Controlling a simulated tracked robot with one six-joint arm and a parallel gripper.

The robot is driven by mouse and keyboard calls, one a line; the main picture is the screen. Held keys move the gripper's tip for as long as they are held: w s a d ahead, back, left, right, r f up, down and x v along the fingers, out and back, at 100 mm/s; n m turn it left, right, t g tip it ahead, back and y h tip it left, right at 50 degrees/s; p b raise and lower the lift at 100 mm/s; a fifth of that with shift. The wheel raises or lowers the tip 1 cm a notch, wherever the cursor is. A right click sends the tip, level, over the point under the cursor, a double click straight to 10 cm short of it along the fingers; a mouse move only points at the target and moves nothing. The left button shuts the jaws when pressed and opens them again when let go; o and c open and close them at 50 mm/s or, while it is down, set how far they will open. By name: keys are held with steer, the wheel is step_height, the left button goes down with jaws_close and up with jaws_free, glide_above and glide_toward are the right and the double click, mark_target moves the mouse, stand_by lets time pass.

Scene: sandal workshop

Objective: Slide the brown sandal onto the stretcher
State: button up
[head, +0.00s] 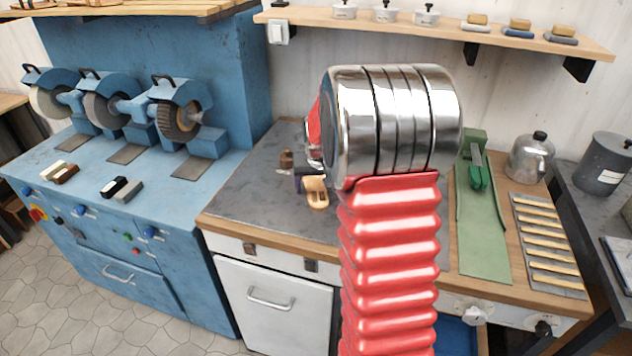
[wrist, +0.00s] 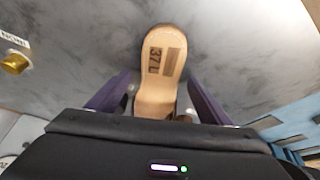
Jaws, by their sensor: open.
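The sandal (head: 317,192) shows its tan sole, below and left of my silver wrist in the head view. In the wrist view the sandal (wrist: 160,62) has a sole marked "37 L" and a bit of brown strap low down. My gripper (wrist: 158,84) has its purple fingers apart, one on each side of the sandal's narrower part; I cannot tell whether they touch it. In the head view my gripper is mostly hidden behind my arm. A green device (head: 478,170), probably the stretcher, stands at the back right of the bench.
The dark bench top (head: 255,190) is mostly clear left of my arm. A green strip (head: 484,245), a slatted rack (head: 548,240) and a metal pot (head: 531,157) lie to the right. Blue grinders (head: 180,110) stand left.

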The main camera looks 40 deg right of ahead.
steer(key=c, duration=1.5)
steer(key=shift+r, duration=5.05)
